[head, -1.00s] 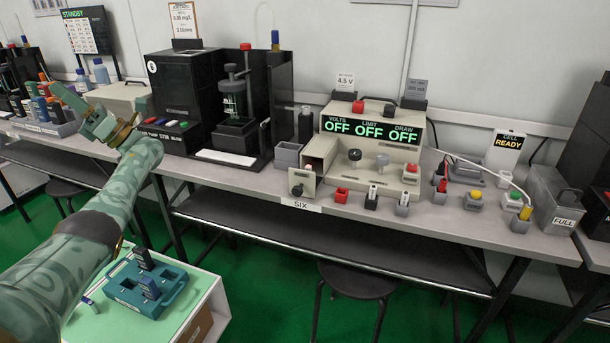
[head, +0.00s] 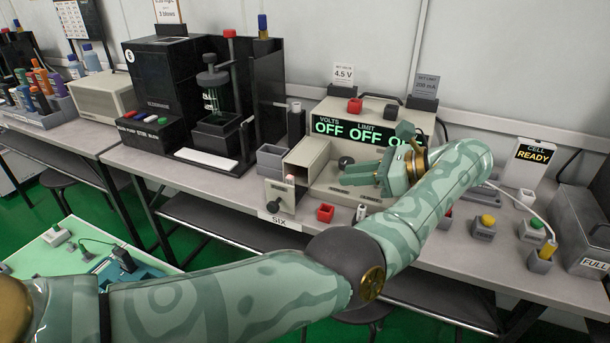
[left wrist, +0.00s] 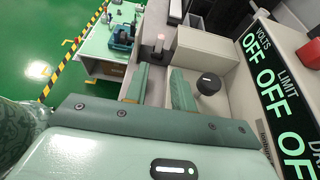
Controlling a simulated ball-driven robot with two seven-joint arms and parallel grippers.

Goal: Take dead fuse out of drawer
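The drawer (head: 280,192) with its dark knob stands pulled out of the beige tester (head: 385,108). A small pale pinkish piece, apparently the fuse (head: 290,179), shows at the drawer; its lower part is hidden. In the left wrist view what looks like its tip (left wrist: 160,38) lies beyond the fingertips. My left gripper (head: 347,174) is in front of the tester panel, right of the drawer, fingers pointing left towards it. In the left wrist view its two fingers (left wrist: 159,68) are apart with nothing between them. My right gripper is not in view.
A grey bin (head: 271,158) stands left of the drawer. A red block (head: 325,212) and small holders line the bench front. A dark knob (left wrist: 208,84) is close beside one finger. The black machine (head: 215,125) stands further left.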

